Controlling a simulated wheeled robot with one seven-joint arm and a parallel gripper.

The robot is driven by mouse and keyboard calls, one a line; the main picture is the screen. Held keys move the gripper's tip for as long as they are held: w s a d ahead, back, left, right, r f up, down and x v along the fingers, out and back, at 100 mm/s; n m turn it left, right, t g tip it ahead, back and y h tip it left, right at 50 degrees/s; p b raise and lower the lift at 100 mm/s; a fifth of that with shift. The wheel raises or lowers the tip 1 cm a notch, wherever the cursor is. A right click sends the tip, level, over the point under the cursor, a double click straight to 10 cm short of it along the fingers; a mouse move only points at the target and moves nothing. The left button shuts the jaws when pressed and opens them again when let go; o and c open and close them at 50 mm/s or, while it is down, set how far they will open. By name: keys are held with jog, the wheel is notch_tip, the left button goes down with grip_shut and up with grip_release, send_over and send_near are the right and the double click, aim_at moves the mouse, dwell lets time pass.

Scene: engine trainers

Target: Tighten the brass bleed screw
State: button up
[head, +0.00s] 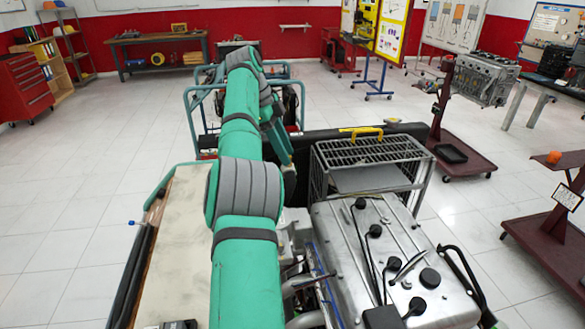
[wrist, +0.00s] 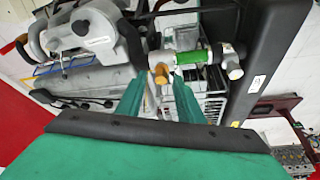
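In the wrist view a small brass-coloured piece (wrist: 161,74), which looks like the bleed screw, sits between the tips of my gripper (wrist: 161,80). The two teal fingers stand apart, one on each side of it. I see no clear contact, and the depth between tips and screw is hard to judge. Just beside the screw is a pale fitting with a green band (wrist: 194,57). In the head view my green arm reaches away and bends down; the fingertips and the screw are hidden there.
A silver engine cover (head: 385,250) with black caps and leads stands at the front right. Behind it is a metal cage (head: 330,185), near a yellow handle (head: 362,131). In the wrist view a long black bar (wrist: 272,50) runs on the right and grey machine housing (wrist: 95,40) at upper left.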

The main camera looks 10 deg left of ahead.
jog(key=shift+a, duration=0.15)
jog(key=shift+w+a+r+n+t, duration=0.15)
jog(key=shift+w+a+n+t, duration=0.15)
jog(key=shift+n, duration=0.2)
jog(key=shift+s+d, duration=0.1)
jog(key=shift+d, duration=0.05)
